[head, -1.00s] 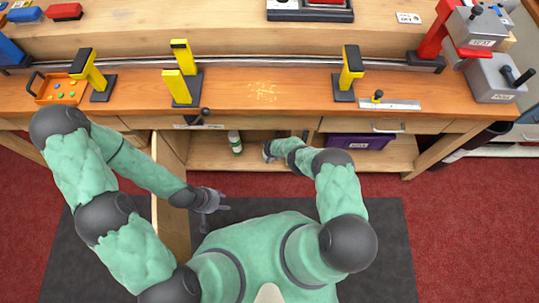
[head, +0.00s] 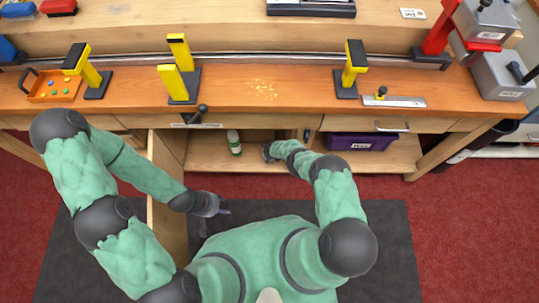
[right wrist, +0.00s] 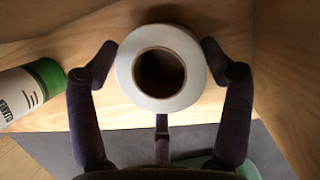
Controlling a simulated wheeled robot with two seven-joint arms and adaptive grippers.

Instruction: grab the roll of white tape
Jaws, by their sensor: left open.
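The roll of white tape (right wrist: 125,75) shows in the right wrist view, its round hole facing the camera. The fingers of my right gripper (right wrist: 162,62) flank it at left and right, with a third finger below. The fingertips are at its rim; whether they press on it I cannot tell. In the head view my right gripper (head: 267,152) is at the lower shelf under the bench, and I cannot make out the roll there. My left gripper (head: 222,210) is open and empty beside the open wooden door, away from the roll.
A green-and-white bottle (head: 234,142) is left of my right gripper; it also shows in the right wrist view (right wrist: 35,85). A purple bin (head: 362,141) stands to the right on the shelf (head: 290,165). The open door (head: 168,215) stands beside my left arm.

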